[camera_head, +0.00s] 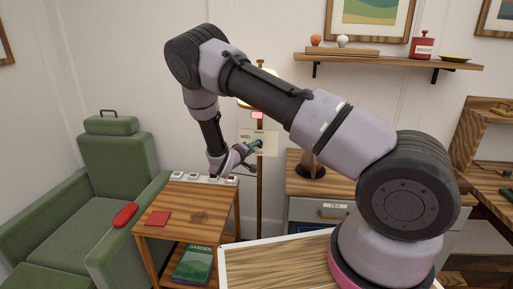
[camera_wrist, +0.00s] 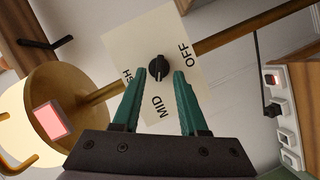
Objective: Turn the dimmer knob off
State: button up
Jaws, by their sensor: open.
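The dimmer knob (camera_wrist: 158,69) is a small black dial on a cream plate (camera_wrist: 187,22) lettered OFF, MID and a partly hidden word ending in H. In the wrist view OFF is at the right and MID below. My gripper (camera_wrist: 160,73) is open, its two teal fingers pointing at the plate with the knob between or just beyond their tips; I cannot tell if they touch it. In the head view the plate (camera_head: 271,137) hangs on the lamp pole, my gripper (camera_head: 256,146) is in front of it, and the knob is hidden.
A wooden side table (camera_head: 205,205) with a power strip (camera_head: 178,176) and a red square stands below. The lamp pole (camera_head: 260,200) rises behind it. A green armchair (camera_head: 115,165) is at the left, a drawer cabinet (camera_head: 300,209) at the right. A wall shelf (camera_head: 390,60) is above.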

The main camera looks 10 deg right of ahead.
jog(key=shift+x, duration=1.6)
jog(key=shift+c, duration=0.3)
grip_shut()
